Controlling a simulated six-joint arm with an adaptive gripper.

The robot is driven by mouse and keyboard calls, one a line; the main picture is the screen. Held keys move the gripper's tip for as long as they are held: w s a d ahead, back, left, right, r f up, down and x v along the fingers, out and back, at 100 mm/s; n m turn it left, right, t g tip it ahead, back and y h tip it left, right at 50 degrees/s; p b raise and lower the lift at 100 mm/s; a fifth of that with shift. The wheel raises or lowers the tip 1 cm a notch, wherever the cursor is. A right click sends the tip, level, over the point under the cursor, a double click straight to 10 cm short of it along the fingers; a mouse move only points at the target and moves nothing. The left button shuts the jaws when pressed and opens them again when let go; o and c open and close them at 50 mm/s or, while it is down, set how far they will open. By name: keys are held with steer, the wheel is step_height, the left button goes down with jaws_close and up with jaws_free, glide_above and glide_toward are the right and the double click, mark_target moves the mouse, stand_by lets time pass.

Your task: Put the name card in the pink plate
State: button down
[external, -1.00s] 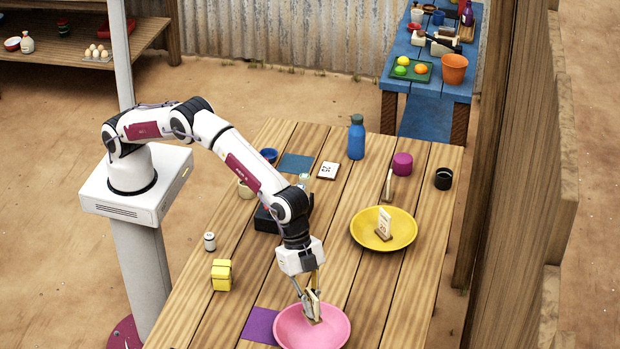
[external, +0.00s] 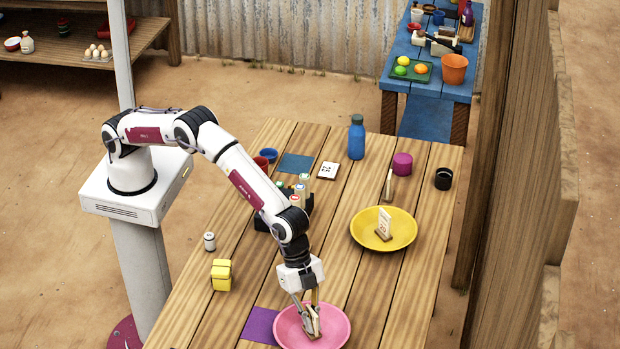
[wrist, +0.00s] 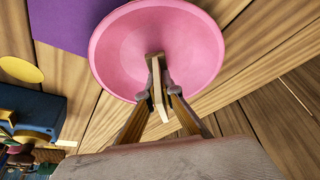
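The pink plate (external: 337,317) lies at the near end of the wooden table; it also fills the top of the wrist view (wrist: 112,50). A name card (external: 312,327), a small wooden stand with a leaning panel, is in my gripper (external: 311,318) within the plate's rim. In the wrist view the card (wrist: 155,75) sits between the two fingertips (wrist: 157,92), which appear shut on it. It is low over the plate; I cannot tell if it touches the bottom. Its face is turned from view.
A yellow plate (external: 405,233) holds another name card (external: 384,222), with a similar card (external: 388,185) standing behind it. A purple mat (external: 260,325) lies beside the pink plate. A yellow box (external: 221,274), a blue bottle (external: 356,138) and a dark tray with bottles (external: 264,218) stand farther off.

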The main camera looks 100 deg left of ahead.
mark_target(314, 313)
steer(key=c, duration=2.2)
jaws_free()
steer(key=shift+r, duration=3.5)
steer(key=shift+a, duration=0.1)
